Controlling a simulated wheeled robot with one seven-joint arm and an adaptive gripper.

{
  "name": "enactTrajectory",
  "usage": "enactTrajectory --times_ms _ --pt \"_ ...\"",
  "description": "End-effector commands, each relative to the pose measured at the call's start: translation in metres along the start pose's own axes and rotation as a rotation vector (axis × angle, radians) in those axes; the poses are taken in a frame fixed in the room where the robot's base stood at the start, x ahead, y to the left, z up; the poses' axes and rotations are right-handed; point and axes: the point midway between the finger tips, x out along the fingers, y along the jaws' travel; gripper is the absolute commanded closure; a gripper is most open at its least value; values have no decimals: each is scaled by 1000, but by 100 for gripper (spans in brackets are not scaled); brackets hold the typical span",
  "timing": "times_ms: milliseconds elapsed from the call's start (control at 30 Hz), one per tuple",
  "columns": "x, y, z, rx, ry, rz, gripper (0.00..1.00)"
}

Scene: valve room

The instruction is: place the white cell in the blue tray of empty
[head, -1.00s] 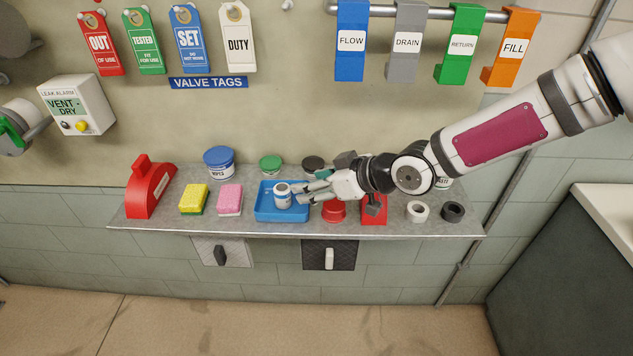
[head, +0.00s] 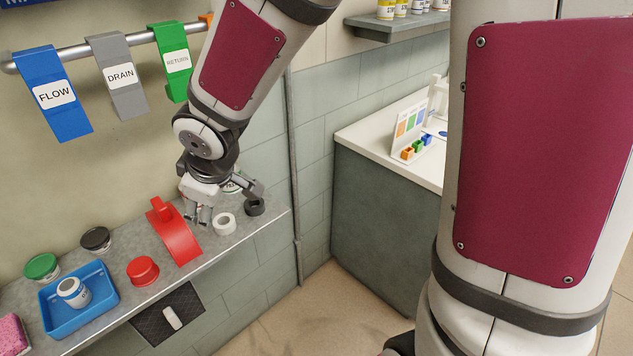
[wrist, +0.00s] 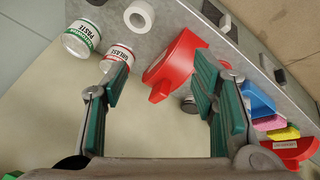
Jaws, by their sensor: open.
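The blue tray (head: 97,317) sits on the metal shelf at the lower left of the head view. A small white cylinder with a dark label (head: 72,292), which looks like the white cell, stands upright inside it. Part of the tray also shows at the right of the wrist view (wrist: 258,100), behind my finger. My gripper (head: 222,200) is open above the shelf's right end, near a white tape roll, well right of the tray. In the wrist view its two green-padded fingers (wrist: 160,85) are spread apart, with nothing held between them.
A red holder (head: 175,235) and a red lid (head: 142,271) stand between tray and gripper. A counter (head: 385,150) stands farther right.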

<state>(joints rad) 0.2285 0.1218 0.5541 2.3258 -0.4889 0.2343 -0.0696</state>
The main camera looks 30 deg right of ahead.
Motion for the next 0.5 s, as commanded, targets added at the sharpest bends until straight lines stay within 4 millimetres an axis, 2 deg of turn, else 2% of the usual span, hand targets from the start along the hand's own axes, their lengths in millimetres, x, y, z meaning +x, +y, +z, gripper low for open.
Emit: enactTrajectory --times_ms 33,100,233,367,500 --pt "-22 12 10 41 -26 52 47" --pt "-48 24 27 112 -63 104 47" --pt "-98 36 58 257 -105 177 47" --pt "-146 34 88 417 -116 212 47" --pt "-190 20 118 586 -99 200 47"
